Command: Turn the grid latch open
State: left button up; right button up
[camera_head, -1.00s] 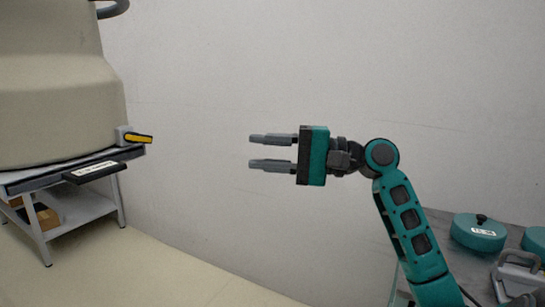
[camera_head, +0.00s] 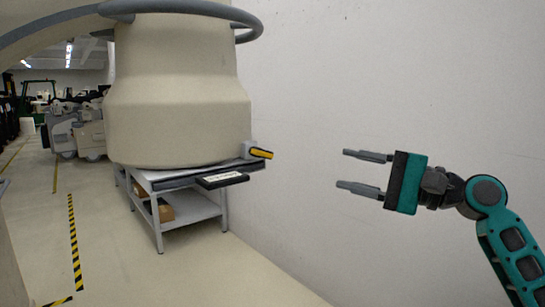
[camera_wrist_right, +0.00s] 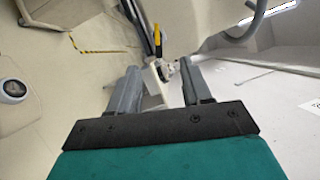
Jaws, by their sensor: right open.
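The latch (camera_head: 260,153) is a yellow handle on a grey block at the right edge of the covered cart, just under the large beige cover (camera_head: 180,95). The handle lies roughly level and points right. In the right wrist view the yellow handle (camera_wrist_right: 157,36) shows beyond my fingers. My right gripper (camera_head: 363,172) is open and empty, to the right of the latch, with its fingers pointing left. A clear gap lies between the fingertips and the handle. It also shows in the right wrist view (camera_wrist_right: 158,85). My left gripper is not in view.
A black labelled handle (camera_head: 222,180) sticks out from the cart's front edge. The cart's lower shelf (camera_head: 190,212) holds brown boxes. A plain wall (camera_head: 400,80) stands behind. The floor to the front is clear, with striped tape (camera_head: 73,240) at left.

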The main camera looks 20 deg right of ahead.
jog(key=m, duration=0.2)
send_near(267, 155)
jog(key=shift+t, duration=0.4)
jog(key=p+x, duration=0.1)
jog(key=x, duration=0.4)
jog(key=p+x, duration=0.1)
jog(key=x, duration=0.5)
jog(key=shift+a+f, duration=0.15)
jog(key=shift+f, duration=0.05)
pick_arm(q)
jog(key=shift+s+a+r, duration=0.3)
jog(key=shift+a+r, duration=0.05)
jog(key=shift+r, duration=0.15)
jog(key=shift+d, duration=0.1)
pick_arm(e)
jog(key=shift+c, duration=0.5)
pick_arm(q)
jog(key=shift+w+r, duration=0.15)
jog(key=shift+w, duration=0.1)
pick_arm(e)
grip_shut()
